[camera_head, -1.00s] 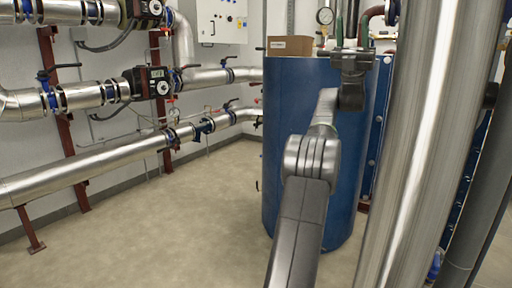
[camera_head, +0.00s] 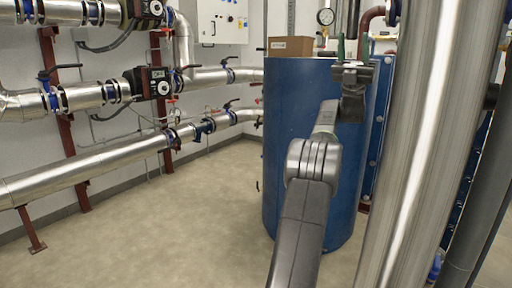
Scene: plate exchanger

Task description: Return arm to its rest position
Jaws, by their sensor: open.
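My arm reaches up from the bottom centre of the head view, in front of a blue cylindrical tank (camera_head: 288,140). My gripper (camera_head: 353,68) is at the arm's far end, seen against the tank's upper right edge. It is open and nothing shows between its fingers.
A thick silver pipe (camera_head: 425,130) stands close on the right, with a dark pipe (camera_head: 480,190) beyond it. A cardboard box (camera_head: 290,46) sits on the tank. Insulated pipes (camera_head: 90,160) and a control cabinet (camera_head: 220,20) line the left wall. The floor (camera_head: 170,225) at left is clear.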

